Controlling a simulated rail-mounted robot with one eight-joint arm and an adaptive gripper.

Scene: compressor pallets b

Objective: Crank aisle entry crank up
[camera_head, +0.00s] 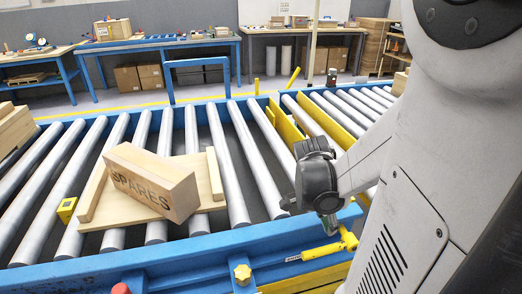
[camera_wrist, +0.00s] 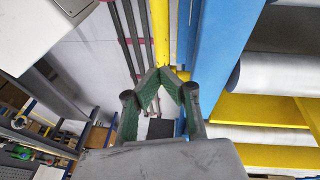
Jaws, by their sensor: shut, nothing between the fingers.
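A yellow handle-like part (camera_head: 325,249) with a pale label sits at the blue conveyor's front edge, right of centre in the head view. It may be the aisle entry crank, but I cannot read the label. My gripper (camera_head: 328,222) hangs just above and beside it; its fingers are mostly hidden by my wrist there, and contact cannot be told. In the wrist view, my gripper (camera_wrist: 165,71) is shut, its green-padded fingertips together and empty. A yellow bar (camera_wrist: 159,28) and a blue beam (camera_wrist: 222,50) run just beyond the tips.
A roller conveyor (camera_head: 243,240) crosses the view. It bears a wooden "SPARES" box (camera_head: 155,180) on a tilted board (camera_head: 125,211). Yellow guides (camera_head: 288,128) lie between rollers. Workbenches (camera_head: 155,43) stand behind.

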